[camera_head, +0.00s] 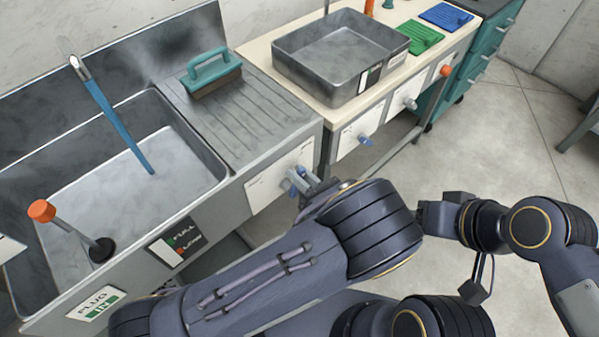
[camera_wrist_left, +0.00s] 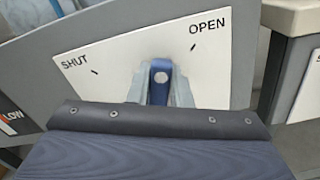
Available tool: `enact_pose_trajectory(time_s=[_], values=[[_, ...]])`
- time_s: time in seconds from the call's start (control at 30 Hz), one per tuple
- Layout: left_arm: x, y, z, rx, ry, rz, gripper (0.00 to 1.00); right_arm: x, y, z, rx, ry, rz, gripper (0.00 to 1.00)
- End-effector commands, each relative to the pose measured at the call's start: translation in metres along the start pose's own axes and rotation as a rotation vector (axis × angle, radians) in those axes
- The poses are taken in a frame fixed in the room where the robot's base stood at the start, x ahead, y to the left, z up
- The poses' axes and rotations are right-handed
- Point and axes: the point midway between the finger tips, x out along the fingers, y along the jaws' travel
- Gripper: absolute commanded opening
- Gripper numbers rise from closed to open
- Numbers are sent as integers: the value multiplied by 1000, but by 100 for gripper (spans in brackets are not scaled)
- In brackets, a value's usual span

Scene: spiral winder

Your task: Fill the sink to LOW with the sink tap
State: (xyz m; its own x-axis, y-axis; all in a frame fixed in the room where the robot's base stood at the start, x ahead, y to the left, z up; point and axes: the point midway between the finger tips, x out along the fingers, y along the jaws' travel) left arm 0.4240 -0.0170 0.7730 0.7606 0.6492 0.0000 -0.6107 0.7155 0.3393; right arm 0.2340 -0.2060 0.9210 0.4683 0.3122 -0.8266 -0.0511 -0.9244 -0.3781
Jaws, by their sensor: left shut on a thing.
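The sink (camera_head: 205,185) is at the left in the head view. A blue stream of water (camera_head: 118,125) falls from the tap spout (camera_head: 78,66) into it; I cannot tell the water depth. The FULL/LOW gauge (camera_head: 175,241) is on the sink's front. My left gripper (camera_head: 297,182) is shut on the blue tap handle, which shows between the fingers in the left wrist view (camera_wrist_left: 160,78). The handle points between the SHUT and OPEN marks on its white plate (camera_wrist_left: 110,60). My right gripper (camera_head: 432,216) is at the right, away from the sink; its jaws are unclear.
An orange-topped plug lever (camera_head: 41,211) leans at the sink's near edge, above a PLUG IN sign (camera_head: 97,303). A teal-handled brush (camera_head: 211,72) lies on the ribbed drainboard (camera_head: 245,120). A second metal basin (camera_head: 318,87) with its own levers stands further right. Open floor lies to the right.

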Motion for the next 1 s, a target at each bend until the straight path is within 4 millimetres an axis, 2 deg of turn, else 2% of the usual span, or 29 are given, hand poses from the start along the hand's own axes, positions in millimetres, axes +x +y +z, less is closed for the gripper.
enact_pose_trajectory(time_s=[0.5,0.53,0.7,1.0], values=[[-1,-1,-1,23,0,-3,0,-1,0,0,0,0,0,55],[-1,-1,-1,23,0,-3,19,-1,0,0,0,0,0,55],[0,-1,-1,22,0,-2,40,-1,0,0,0,0,0,55],[-2,-1,-1,20,0,-2,40,-1,0,0,0,0,0,55]])
